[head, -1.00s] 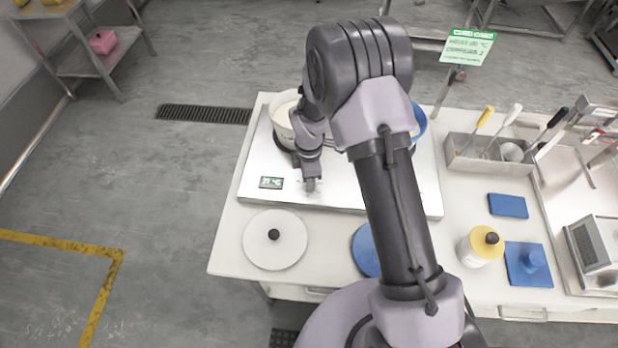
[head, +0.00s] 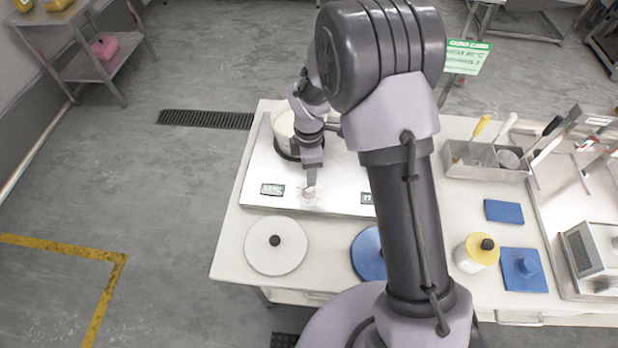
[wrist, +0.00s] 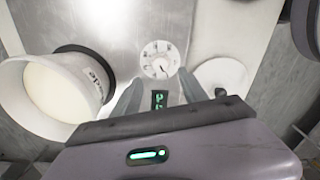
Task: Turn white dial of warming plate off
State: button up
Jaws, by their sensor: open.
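The white dial (wrist: 160,60) shows in the wrist view on the metal top of the warming plate (head: 258,165), with markings around it and a small pointer mark. My gripper (wrist: 157,82) is open and empty, its two fingers on either side of the dial in the picture, seemingly above it and apart from it. A small green display (wrist: 159,99) shows between the fingers. In the head view my gripper (head: 311,178) hangs over the plate's front edge area, right of a display (head: 272,189). I cannot read the dial's setting.
A white pot (head: 283,124) with pale contents stands on the plate, close behind my gripper. A white lid (head: 276,246) and a blue lid (head: 366,256) lie in front of the plate. A utensil box (head: 485,162) and yellow-topped jar (head: 476,252) stand to the right.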

notch_tip(320, 180, up, 8)
jog(key=p, duration=0.1)
jog(key=shift+r, duration=0.25)
